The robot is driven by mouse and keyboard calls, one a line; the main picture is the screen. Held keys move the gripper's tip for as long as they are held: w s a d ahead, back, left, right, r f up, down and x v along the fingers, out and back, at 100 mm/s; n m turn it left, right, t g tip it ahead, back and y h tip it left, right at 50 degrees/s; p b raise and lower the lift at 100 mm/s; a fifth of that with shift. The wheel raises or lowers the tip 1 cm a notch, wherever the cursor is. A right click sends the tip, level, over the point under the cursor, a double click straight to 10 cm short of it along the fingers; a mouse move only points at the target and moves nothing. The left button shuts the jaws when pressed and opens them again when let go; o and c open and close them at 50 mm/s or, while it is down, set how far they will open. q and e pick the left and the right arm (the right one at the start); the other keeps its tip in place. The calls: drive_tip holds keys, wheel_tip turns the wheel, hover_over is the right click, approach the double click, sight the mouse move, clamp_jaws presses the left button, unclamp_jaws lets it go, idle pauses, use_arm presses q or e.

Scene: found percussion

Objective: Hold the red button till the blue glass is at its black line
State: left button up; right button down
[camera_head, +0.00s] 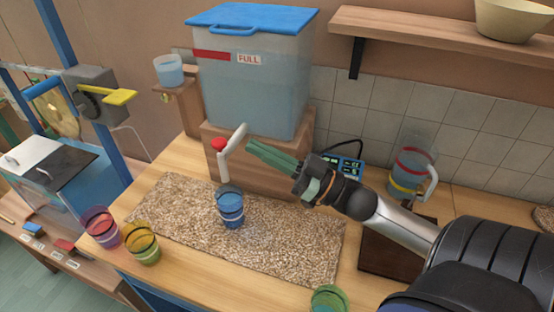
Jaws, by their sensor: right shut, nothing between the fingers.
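The red button (218,144) sits on the white tap (226,165) at the front of the big clear water tank (252,95). The blue glass (230,209) stands upright on the speckled mat below the tap. Dark bands ring the glass; the water level in it is too small to tell. My right gripper (250,147) is shut and empty, with its greenish fingertips just right of the tap and button. I cannot tell whether they touch the tap. My left gripper is not in view.
A clear jug (410,172) stands behind my right arm. A shelf (430,41) overhangs the right. The speckled mat (280,243) has free room.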

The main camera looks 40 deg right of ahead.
drive_tip(key=shift+v, duration=1.6)
drive_tip(key=shift+s, duration=0.1)
